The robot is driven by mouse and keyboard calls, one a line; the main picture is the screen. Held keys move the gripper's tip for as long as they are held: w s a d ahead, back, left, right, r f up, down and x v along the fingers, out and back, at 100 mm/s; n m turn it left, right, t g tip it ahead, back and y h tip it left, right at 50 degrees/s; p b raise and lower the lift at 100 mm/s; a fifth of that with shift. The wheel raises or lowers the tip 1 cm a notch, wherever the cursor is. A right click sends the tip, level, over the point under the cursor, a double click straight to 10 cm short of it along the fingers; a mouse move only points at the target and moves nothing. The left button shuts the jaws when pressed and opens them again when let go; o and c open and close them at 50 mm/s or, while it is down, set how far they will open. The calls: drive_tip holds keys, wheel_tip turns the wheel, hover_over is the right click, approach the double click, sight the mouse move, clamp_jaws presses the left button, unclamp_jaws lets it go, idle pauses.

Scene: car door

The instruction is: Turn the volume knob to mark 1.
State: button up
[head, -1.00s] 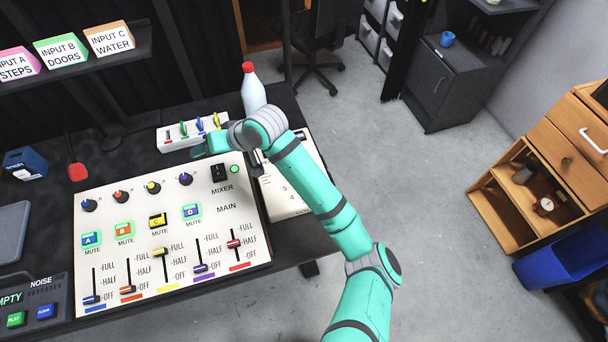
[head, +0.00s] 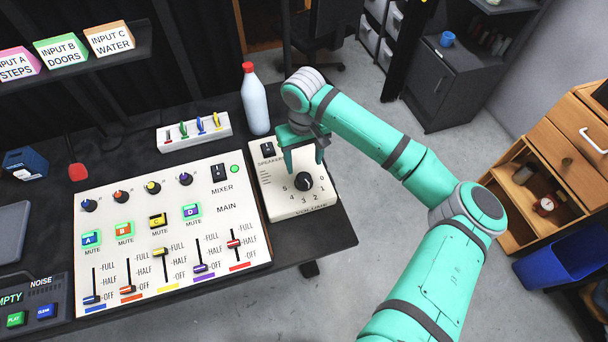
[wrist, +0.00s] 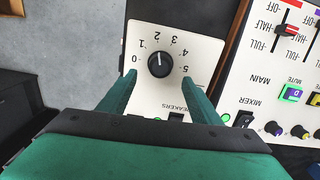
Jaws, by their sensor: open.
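The volume knob (head: 304,181) is a black round dial on a cream speaker panel (head: 272,207), with marks in an arc around it. In the wrist view the knob (wrist: 159,64) appears upside down, its white pointer line directed up, roughly at mark 2. Mark 1 (wrist: 142,44) is just left of that. My gripper (head: 305,166) is open above the panel, on the speaker-switch side of the knob. In the wrist view its two fingers (wrist: 159,80) reach toward the knob from below, one to each side, with nothing between them; whether they are level with the knob is unclear.
The mixer board (head: 215,255), with sliders and mute buttons, lies just left of the speaker panel. A white bottle with a red cap (head: 255,105) stands behind, near my gripper. A white strip of coloured switches (head: 193,133) is at the back. Open floor lies right of the table.

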sight(304, 178)
wheel_tip(304, 178, down, 8)
drive_tip(key=shift+f, duration=0.1)
drive_tip(key=shift+c, duration=0.6)
drive_tip(key=c, duration=0.9)
